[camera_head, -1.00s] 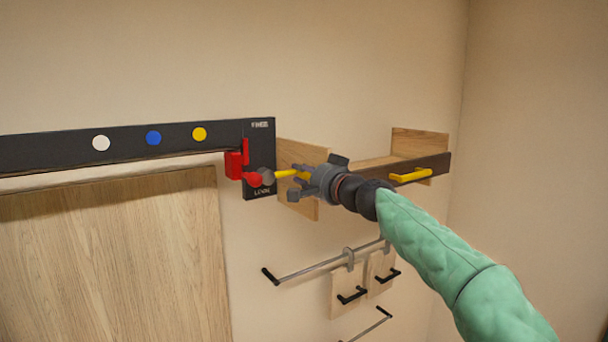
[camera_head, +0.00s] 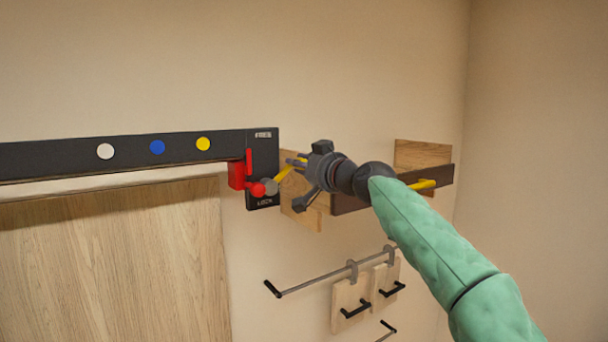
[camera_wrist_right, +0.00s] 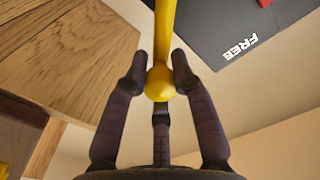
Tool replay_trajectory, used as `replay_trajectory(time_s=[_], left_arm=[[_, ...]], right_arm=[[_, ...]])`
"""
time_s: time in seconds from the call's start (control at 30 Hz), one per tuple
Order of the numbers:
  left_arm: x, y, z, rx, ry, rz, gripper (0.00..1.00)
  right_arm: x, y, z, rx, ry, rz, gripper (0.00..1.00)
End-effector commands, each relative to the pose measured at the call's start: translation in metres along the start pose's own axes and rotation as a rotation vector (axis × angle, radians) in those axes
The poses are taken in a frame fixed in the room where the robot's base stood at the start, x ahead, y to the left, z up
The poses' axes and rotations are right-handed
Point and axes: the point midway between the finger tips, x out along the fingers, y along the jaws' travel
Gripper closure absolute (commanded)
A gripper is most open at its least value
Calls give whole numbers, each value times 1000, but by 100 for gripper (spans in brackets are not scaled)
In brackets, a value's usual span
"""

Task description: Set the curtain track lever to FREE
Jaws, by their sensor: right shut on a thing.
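The curtain track lever (camera_head: 285,172) has a yellow handle that runs up and right from a grey pivot on a black plate (camera_head: 264,158). The plate reads FREE at the top and LOCK at the bottom. A red knob (camera_head: 257,190) sits left of the pivot, close to the LOCK label. My right gripper (camera_head: 298,164) is shut on the handle's end. In the right wrist view, the handle's round yellow tip (camera_wrist_right: 160,82) is between my fingers. My left gripper is not in view.
A black track (camera_head: 110,152) with white, blue and yellow dots runs left from the plate, above a wooden panel (camera_head: 115,260). A wooden shelf with a dark front (camera_head: 375,192) is behind my right gripper. Below hangs a rail (camera_head: 315,280) with small boards.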

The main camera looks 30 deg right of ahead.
Motion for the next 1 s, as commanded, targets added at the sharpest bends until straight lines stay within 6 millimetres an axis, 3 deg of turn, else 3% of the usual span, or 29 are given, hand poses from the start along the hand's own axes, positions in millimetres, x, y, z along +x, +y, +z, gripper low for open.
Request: replay_trajectory(time_s=[0.5,1.0], left_arm=[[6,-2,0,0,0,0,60],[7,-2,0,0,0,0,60]], right_arm=[[-3,-34,-22,-428,14,3,100],[-4,-47,-25,-582,17,5,100]])
